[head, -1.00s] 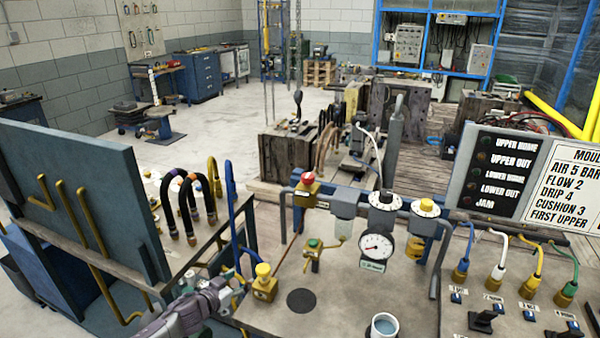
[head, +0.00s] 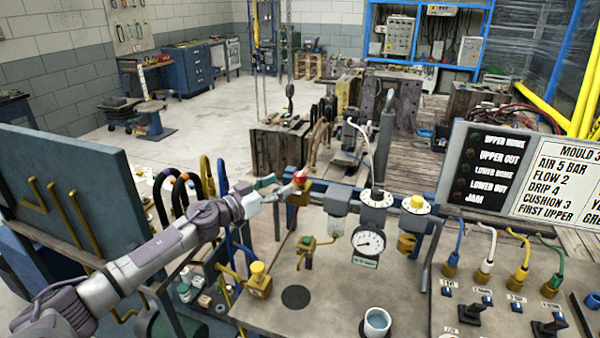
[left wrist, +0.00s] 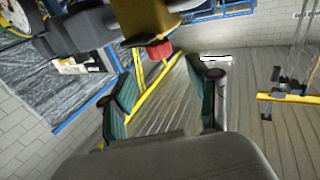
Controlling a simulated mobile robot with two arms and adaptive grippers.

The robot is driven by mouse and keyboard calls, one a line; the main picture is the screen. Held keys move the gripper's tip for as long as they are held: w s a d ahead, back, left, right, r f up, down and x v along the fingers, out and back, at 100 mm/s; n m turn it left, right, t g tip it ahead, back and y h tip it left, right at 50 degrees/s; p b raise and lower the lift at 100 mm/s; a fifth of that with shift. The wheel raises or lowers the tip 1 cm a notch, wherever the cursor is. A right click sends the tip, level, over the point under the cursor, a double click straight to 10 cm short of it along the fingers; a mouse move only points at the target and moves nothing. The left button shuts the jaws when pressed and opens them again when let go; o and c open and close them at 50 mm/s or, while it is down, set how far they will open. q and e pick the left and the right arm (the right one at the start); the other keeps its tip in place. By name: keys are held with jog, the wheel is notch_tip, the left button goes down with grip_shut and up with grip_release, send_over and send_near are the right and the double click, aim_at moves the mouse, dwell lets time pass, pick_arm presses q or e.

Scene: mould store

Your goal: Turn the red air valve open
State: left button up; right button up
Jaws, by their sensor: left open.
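The red air valve (head: 300,178) is a red knob on a brass body at the left end of the blue air rail. My left gripper (head: 277,187) has its green-padded fingers at the valve's left side, at about knob height. In the left wrist view, the open fingers (left wrist: 165,78) point toward the red knob (left wrist: 159,51), which shows between and just beyond their tips under the brass body (left wrist: 145,22). I cannot tell whether a finger touches the knob. My right gripper is in neither view.
A yellow-knobbed brass valve (head: 259,279) stands below my arm. A green-topped valve (head: 305,245), a pressure gauge (head: 369,240) and a cup (head: 376,322) are nearby. Black, yellow and blue hoses (head: 206,177) rise close to the left forearm. A blue panel (head: 70,200) stands at left.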

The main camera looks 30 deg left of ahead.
aim_at(295, 177)
pick_arm(q)
jog(key=p+x, duration=0.1)
jog(key=x, duration=0.7)
jog(key=shift+w, duration=0.1)
jog(key=shift+c, duration=0.2)
